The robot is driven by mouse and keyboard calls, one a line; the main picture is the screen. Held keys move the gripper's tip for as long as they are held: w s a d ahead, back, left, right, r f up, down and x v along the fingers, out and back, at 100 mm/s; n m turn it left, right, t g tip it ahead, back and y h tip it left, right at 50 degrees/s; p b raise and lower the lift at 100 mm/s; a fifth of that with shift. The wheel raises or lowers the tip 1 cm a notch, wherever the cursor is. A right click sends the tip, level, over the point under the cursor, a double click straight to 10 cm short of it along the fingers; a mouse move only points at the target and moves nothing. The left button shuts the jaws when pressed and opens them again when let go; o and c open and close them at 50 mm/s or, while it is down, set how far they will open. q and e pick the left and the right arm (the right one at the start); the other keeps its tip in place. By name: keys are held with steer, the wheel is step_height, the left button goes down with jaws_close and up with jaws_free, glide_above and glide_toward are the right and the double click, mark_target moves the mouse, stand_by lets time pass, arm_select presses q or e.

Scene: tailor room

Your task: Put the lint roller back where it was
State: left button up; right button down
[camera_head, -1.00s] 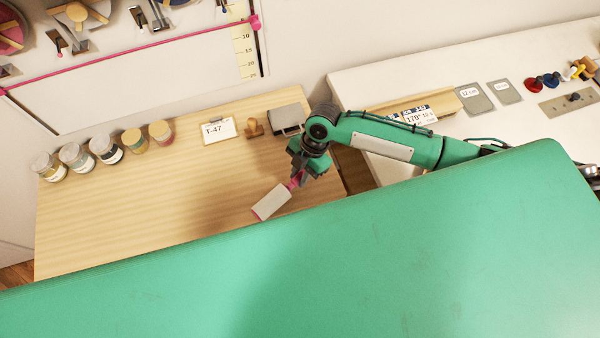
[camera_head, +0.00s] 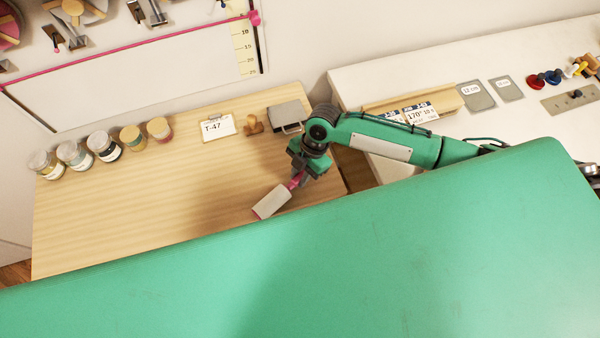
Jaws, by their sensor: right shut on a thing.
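The lint roller (camera_head: 271,202) has a pale grey-white cylinder and a pink handle. It is over the wooden table (camera_head: 120,220), near the table's front right part. My right gripper (camera_head: 298,179) is shut on the pink handle, and the roller points down and left from it. I cannot tell whether the roller touches the table top. My left gripper is not in view.
Several jars (camera_head: 104,146) stand along the table's back left. A T-47 card (camera_head: 218,128), a wooden stamp (camera_head: 253,124) and a grey metal box (camera_head: 289,115) lie at the back. A white counter (camera_head: 450,75) is at right. My green body covers the foreground.

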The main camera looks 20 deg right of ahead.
steer(key=shift+f, duration=0.3)
steer(key=c, duration=1.2)
jaws_free()
steer(key=b+v, duration=0.4)
steer(key=v, duration=1)
steer(key=shift+a, duration=0.1)
